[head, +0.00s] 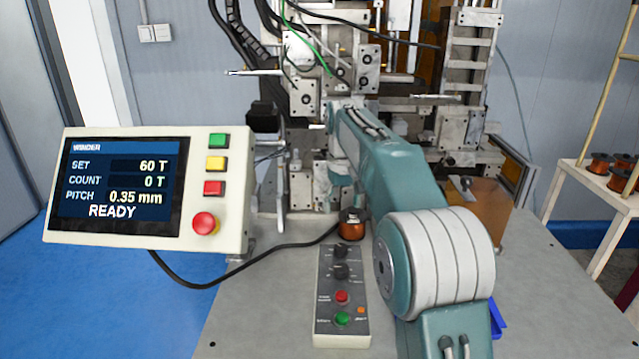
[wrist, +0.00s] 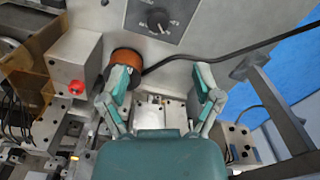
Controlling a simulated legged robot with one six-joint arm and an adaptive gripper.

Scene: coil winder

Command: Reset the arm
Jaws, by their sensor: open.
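My arm, teal and white, reaches forward over the grey worktable (head: 560,300) toward the coil winder (head: 375,75) in the head view. My gripper (wrist: 161,82) shows in the wrist view with its two teal fingers spread wide and nothing between them. A copper-coloured spool (head: 351,224) stands on the table just beyond the control box. In the wrist view the spool (wrist: 126,58) is partly behind the left finger; I cannot tell whether they touch. In the head view the gripper is mostly hidden among the arm and machine parts.
A winder display panel (head: 150,190) at left reads READY, count 0 T. A button box (head: 341,295) lies on the table before the spool, with a black cable (head: 215,283) running left. At right, a side stand (head: 592,190) holds several copper spools.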

